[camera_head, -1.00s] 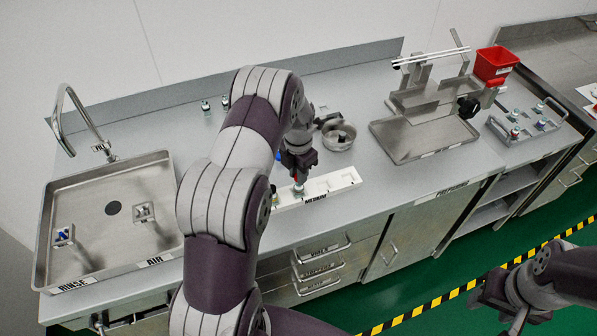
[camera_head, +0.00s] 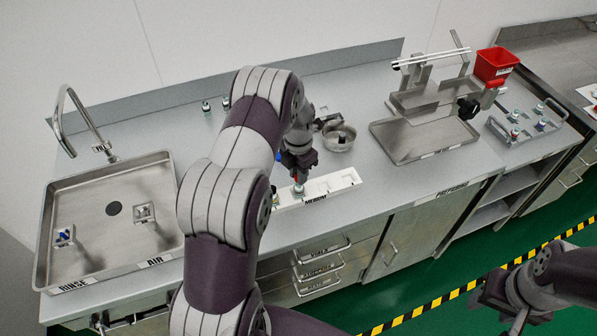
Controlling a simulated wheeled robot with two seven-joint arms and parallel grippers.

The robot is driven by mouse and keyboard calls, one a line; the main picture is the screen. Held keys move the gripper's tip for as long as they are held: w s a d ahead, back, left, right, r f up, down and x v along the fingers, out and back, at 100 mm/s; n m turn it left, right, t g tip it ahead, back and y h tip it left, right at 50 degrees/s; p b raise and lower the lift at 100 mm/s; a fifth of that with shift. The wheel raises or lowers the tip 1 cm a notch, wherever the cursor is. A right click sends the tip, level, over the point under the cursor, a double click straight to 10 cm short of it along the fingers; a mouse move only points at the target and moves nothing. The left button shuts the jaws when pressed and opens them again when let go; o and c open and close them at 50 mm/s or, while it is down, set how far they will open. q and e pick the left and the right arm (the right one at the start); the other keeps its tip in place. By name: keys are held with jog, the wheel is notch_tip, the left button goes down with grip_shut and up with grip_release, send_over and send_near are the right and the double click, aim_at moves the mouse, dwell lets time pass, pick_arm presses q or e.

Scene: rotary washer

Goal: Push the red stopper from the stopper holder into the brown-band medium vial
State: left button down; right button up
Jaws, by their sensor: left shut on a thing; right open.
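My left gripper (camera_head: 297,172) points down over the white rack labelled MEDIUM (camera_head: 331,184) and is shut on a small red stopper (camera_head: 297,180). Right under the stopper is a vial (camera_head: 298,189) standing in the rack. The stopper is at the vial's mouth; I cannot tell how deep it sits. The vial's band colour is too small to make out. My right gripper (camera_head: 507,312) is open and empty at the lower right, over the green floor. The stopper holder cannot be made out; my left arm hides part of the bench.
A round metal bowl (camera_head: 339,138) stands behind the rack. Small vials (camera_head: 206,106) stand at the back. A sink (camera_head: 112,245) is at the left. A metal tray (camera_head: 424,140), a red bin (camera_head: 495,64) and a vial carrier (camera_head: 527,130) are at the right.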

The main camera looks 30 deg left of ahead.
pick_arm(q)
jog(key=shift+f+b, duration=0.5)
jog(key=shift+f, duration=0.3)
dwell(0.9)
jog(key=c, duration=0.9)
grip_release()
jog(key=shift+r, duration=0.15)
